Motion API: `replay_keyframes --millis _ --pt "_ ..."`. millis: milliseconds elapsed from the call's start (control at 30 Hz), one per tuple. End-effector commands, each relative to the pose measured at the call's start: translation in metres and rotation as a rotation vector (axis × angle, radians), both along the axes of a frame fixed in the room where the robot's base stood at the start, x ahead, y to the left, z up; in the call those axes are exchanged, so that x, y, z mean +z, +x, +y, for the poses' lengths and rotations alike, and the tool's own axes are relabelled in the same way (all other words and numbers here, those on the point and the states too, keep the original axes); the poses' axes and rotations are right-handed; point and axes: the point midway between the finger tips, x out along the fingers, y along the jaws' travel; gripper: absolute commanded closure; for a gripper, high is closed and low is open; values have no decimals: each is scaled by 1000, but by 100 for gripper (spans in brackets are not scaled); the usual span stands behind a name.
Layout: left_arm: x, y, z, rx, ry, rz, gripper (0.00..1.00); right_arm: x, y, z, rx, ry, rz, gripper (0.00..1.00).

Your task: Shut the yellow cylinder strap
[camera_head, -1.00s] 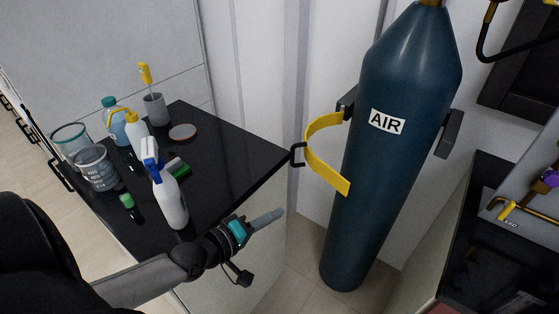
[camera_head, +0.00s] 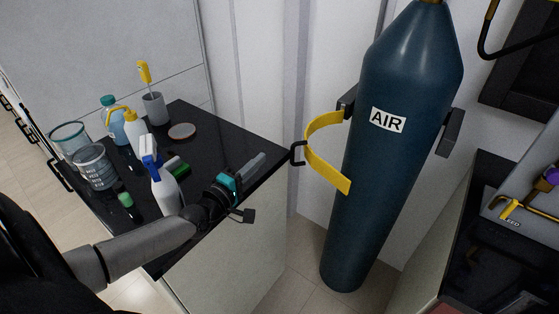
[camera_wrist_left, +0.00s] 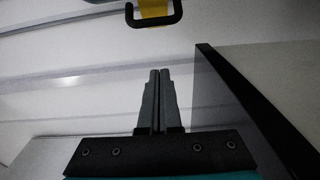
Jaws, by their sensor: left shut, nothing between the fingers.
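A black handle (camera_head: 297,153) sits on the strap's outer curve. In the left wrist view the handle (camera_wrist_left: 153,20) and a bit of yellow strap (camera_wrist_left: 153,7) show at the top. My left gripper (camera_head: 258,163) is shut and empty, left of the handle and apart from it, over the black counter's edge. The fingertips (camera_wrist_left: 159,72) point toward the handle. My right gripper is not in view.
The black counter (camera_head: 230,141) holds a spray bottle (camera_head: 166,190), a wash bottle (camera_head: 136,131), beakers (camera_head: 95,167) and a brush in a grey cup (camera_head: 153,108). A second dark bench (camera_head: 480,215) stands at the right. Floor shows between counter and cylinder.

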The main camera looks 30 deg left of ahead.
Motion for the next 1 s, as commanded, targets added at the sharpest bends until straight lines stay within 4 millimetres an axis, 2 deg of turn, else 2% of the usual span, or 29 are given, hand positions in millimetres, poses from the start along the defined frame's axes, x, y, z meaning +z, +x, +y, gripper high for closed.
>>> replay_keyframes --millis 233,400,533,1000 --pt "0 35 -1 0 1 -2 100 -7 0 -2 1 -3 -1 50" --pt "2 38 -24 -1 -4 0 100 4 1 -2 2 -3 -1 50" --pt "0 40 -35 -1 -2 1 100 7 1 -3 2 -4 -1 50" --pt "-1 41 -40 -1 1 1 100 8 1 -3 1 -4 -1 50"
